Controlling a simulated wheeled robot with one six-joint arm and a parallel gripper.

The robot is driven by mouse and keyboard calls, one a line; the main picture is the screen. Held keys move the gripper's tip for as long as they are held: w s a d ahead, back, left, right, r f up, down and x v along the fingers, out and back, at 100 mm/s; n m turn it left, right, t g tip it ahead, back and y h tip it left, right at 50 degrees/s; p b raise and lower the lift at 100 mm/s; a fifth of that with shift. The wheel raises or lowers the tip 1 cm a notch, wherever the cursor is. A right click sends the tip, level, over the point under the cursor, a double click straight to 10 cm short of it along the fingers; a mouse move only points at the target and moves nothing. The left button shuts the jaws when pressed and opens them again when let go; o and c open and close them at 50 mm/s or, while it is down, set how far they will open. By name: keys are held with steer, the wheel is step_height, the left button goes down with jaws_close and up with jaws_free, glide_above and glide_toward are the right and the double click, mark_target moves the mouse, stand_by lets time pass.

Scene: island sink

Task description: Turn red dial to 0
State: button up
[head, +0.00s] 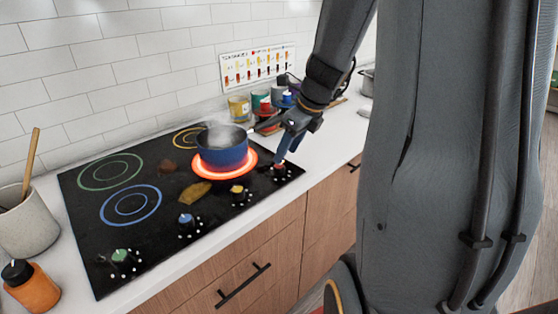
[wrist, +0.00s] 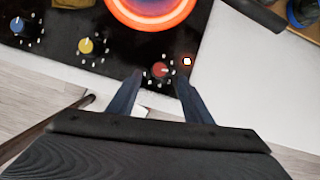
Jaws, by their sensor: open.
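In the head view the red dial (head: 279,168) is at the cooktop's right end, partly hidden by my gripper (head: 283,158). In the wrist view my gripper (wrist: 158,88) is open and empty, its two fingers on either side of the dial's near side. I cannot tell whether they touch it. The burner ring (head: 251,170) glows red-orange under a steaming blue pot (head: 222,152).
Yellow (head: 237,189), blue (head: 186,220) and green (head: 120,255) dials line the cooktop's front. A utensil crock (head: 24,226) and an orange bottle (head: 33,287) stand at left. Several cups (head: 239,108) stand behind the pot. White counter to the right of the dial is clear.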

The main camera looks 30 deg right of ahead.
mark_target(281, 167)
steer(key=x, duration=0.5)
steer(key=shift+w+a+f, duration=0.1)
steer(key=shift+f, duration=0.3)
steer(key=shift+c, duration=0.3)
steer(key=c, duration=1)
